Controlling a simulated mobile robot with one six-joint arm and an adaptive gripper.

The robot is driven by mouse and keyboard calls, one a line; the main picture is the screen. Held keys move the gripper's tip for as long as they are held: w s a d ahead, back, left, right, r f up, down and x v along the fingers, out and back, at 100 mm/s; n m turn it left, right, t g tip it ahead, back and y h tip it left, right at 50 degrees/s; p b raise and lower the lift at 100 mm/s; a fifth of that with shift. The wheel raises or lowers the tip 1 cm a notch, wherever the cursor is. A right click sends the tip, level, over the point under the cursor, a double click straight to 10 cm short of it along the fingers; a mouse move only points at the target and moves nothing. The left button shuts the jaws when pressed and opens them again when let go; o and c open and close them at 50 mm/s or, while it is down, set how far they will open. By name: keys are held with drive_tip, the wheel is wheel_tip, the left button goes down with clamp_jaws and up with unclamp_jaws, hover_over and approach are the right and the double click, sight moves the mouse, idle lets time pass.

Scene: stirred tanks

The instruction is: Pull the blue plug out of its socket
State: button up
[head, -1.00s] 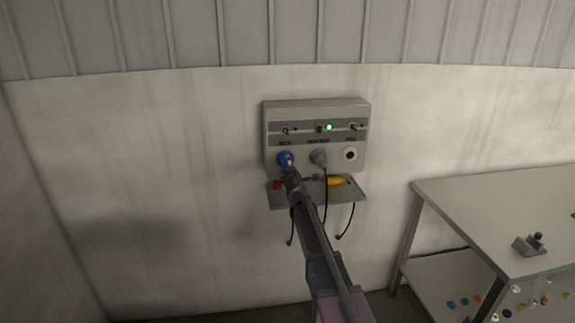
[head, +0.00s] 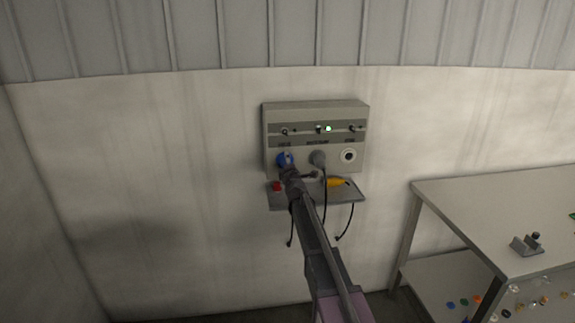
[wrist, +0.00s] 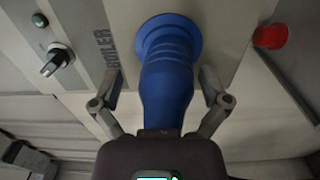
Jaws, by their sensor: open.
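The blue plug (wrist: 167,80) fills the middle of the wrist view, seated in its socket below the BOILER label. In the head view the blue plug (head: 283,159) is at the left of the grey wall panel (head: 315,111), partly hidden by my arm. My gripper (wrist: 160,88) is open, with one finger on each side of the plug's body. A gap shows between each finger and the plug. In the head view my gripper (head: 290,173) reaches up to the panel from below.
A grey plug (head: 318,158) with a cable sits in the middle socket; the right socket (head: 348,156) is empty. A shelf (head: 309,196) below holds a yellow plug (head: 337,182) and a red item (head: 276,186). A table (head: 490,205) stands at right.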

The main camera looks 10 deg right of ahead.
drive_tip(key=shift+w+f+b, duration=0.35)
drive_tip(key=shift+w+b, duration=0.1)
drive_tip(key=shift+w, duration=0.3)
idle(0.8)
clamp_jaws()
drive_tip(key=shift+s+f, duration=0.15)
drive_tip(key=shift+s, duration=0.3)
drive_tip(key=shift+s+f, duration=0.25)
drive_tip(key=shift+s, duration=0.35)
drive_tip(key=shift+s+f, duration=0.25)
drive_tip(key=shift+s, duration=0.35)
drive_tip(key=shift+s+r, duration=0.1)
drive_tip(key=shift+s, duration=0.9)
drive_tip(key=shift+s, duration=0.4)
